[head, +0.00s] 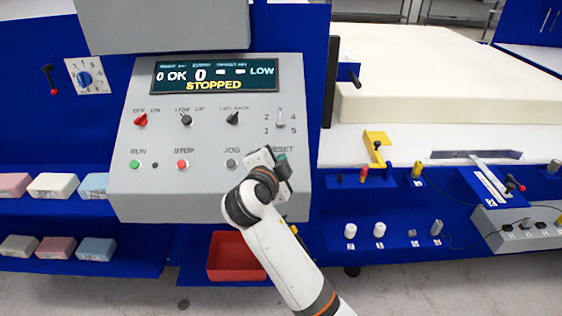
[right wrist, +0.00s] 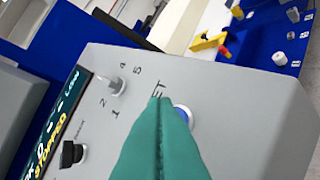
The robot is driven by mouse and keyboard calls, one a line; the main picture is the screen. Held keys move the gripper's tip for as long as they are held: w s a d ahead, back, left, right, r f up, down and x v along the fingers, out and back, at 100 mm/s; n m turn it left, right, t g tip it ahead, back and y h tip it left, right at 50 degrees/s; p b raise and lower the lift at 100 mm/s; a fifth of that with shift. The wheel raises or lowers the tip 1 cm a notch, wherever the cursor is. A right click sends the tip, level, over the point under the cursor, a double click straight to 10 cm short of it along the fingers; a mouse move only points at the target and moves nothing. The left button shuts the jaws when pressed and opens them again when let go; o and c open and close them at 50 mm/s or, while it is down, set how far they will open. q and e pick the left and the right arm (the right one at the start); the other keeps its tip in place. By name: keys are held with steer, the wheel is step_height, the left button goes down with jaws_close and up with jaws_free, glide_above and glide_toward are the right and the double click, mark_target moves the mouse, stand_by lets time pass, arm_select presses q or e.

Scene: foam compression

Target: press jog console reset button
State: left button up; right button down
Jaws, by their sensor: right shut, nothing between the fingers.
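The grey jog console (head: 150,200) stands at the centre of the head view, its display (head: 228,70) reading STOPPED and LOW. My right gripper (head: 282,159) is over the console's lower right, at the RESET label. Its teal fingers are shut with nothing between them. In the right wrist view the fingertips (right wrist: 160,101) overlap the RESET lettering, and a blue reset button (right wrist: 182,112) shows partly behind them. The gripper hides that button in the head view. I cannot tell whether the fingers touch the panel. My left gripper is not in view.
The green RUN button (head: 134,164), red STOP button (head: 183,164) and grey JOG button (head: 231,163) lie left of my gripper. A selector lever (head: 280,118) stands just above it. A red bin (head: 228,262) sits below the console.

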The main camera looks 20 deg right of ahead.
steer(key=shift+s+r+p, duration=0.2)
steer(key=shift+r+p, duration=0.15)
steer(key=shift+r, duration=0.2)
steer(key=s+r+p, duration=0.1)
steer(key=s+r, duration=0.1)
steer(key=r, duration=0.1)
steer(key=shift+a+r+p, duration=0.1)
steer(key=shift+a+p, duration=0.25)
